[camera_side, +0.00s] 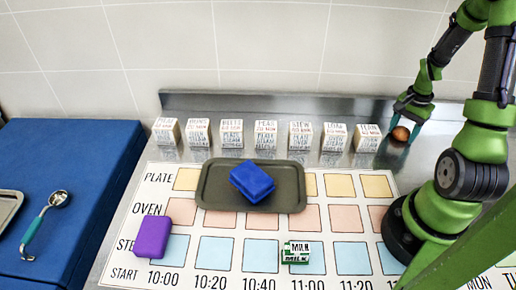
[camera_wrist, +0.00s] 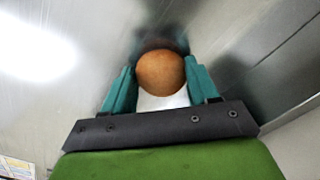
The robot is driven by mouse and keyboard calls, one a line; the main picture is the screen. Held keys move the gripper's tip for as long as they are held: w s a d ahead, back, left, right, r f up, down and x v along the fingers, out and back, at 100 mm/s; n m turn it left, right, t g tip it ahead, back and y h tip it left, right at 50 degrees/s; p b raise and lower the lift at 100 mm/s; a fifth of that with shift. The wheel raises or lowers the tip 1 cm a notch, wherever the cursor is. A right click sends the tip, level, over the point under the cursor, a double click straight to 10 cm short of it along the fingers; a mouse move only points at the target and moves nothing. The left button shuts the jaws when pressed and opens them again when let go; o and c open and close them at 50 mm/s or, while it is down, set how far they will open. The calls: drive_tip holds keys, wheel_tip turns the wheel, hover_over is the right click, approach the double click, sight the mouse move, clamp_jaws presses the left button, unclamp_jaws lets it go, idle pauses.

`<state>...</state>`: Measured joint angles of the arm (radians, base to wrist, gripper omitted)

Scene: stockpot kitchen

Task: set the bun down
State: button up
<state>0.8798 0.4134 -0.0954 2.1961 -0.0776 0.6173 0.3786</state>
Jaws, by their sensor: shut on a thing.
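The bun (camera_side: 400,133) is round and brown, at the back right of the steel counter in the side view. My gripper (camera_side: 408,112) is above and around it, with its teal fingers pointing down. In the wrist view the bun (camera_wrist: 161,73) sits between the two teal fingers of my gripper (camera_wrist: 160,88), which are shut on it. A pale patch shows just below the bun between the fingers. The bun is close to the counter; I cannot tell whether it touches it.
A ladle (camera_side: 45,217) lies on the blue surface (camera_side: 75,160) at left.

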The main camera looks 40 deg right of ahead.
sight(403, 130)
drive_tip(key=shift+f, duration=0.1)
drive_tip(key=o, duration=1)
drive_tip(key=shift+o, duration=0.2)
wheel_tip(403, 130, up, 12)
drive_tip(key=w+a+r+n+t, duration=0.2)
drive_tip(key=w+a+r+n, duration=0.2)
drive_tip(key=a, duration=0.4)
drive_tip(key=w+a+r+n+t, duration=0.2)
drive_tip(key=w+a+r+n, duration=0.15)
drive_tip(key=a, duration=0.55)
drive_tip(key=s+a+r+n+t+y, duration=0.1)
drive_tip(key=a+r+n, duration=0.1)
drive_tip(key=a, duration=0.4)
drive_tip(key=s+a+r+n+t+y, duration=0.1)
drive_tip(key=s+a+r+n+t, duration=0.1)
drive_tip(key=a+n, duration=0.2)
drive_tip(key=a, duration=0.3)
drive_tip(key=shift+a+r, duration=0.25)
drive_tip(key=shift+r, duration=0.05)
